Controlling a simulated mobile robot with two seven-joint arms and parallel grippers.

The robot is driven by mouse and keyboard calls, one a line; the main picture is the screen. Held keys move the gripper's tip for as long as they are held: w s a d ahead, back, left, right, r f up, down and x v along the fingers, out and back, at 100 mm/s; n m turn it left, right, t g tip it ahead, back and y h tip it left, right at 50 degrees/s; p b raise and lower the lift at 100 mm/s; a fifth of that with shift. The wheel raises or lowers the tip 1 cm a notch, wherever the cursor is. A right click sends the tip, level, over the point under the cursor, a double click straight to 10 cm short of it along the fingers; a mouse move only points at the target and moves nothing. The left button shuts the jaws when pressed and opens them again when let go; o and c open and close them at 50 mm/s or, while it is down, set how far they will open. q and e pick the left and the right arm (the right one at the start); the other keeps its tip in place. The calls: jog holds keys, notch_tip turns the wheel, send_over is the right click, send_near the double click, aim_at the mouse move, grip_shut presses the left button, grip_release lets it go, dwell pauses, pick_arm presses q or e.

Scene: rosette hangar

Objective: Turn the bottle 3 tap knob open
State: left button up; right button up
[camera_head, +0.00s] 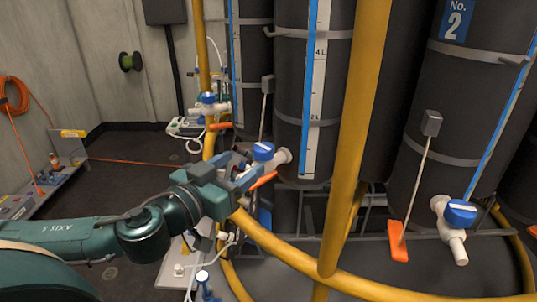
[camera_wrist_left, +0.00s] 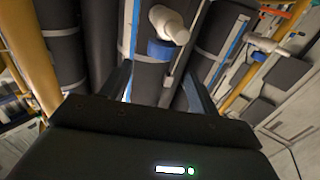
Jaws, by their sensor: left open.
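A blue tap knob (camera_head: 263,151) sits on a white tap (camera_head: 282,157) low on the middle dark bottle (camera_head: 292,95), whose number is not visible. My left gripper (camera_head: 243,174) is open just left of and below this knob, with no grip on it visible. In the left wrist view a blue knob (camera_wrist_left: 160,50) on a white tap (camera_wrist_left: 170,25) lies ahead, roughly between the two spread fingers of the gripper (camera_wrist_left: 155,72). Contact cannot be told. My right gripper is out of view.
The right bottle carries a "No. 2" sign (camera_head: 456,20) and has its own blue knob (camera_head: 460,212). Another blue knob (camera_head: 208,98) is at the left bottle. A thick yellow pipe (camera_head: 350,130) and orange tags (camera_head: 398,241) stand near.

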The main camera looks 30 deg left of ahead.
aim_at(268, 143)
pick_arm(q)
jog(key=shift+w+r, duration=0.1)
jog(key=shift+w, duration=0.7)
jog(key=w+p, duration=0.1)
jog(key=w, duration=0.1)
jog(key=w+d+p, duration=0.1)
jog(key=w, duration=0.4)
jog(key=shift+w+d+p, duration=0.15)
jog(key=shift+w+p, duration=0.1)
jog(key=shift+p, duration=0.15)
jog(key=shift+w+d, duration=0.1)
jog(key=shift+w, duration=0.5)
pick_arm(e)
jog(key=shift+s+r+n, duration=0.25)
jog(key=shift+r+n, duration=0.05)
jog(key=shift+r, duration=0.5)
pick_arm(q)
jog(key=shift+c, duration=0.2)
jog(key=c, duration=0.9)
jog(key=shift+c, duration=0.2)
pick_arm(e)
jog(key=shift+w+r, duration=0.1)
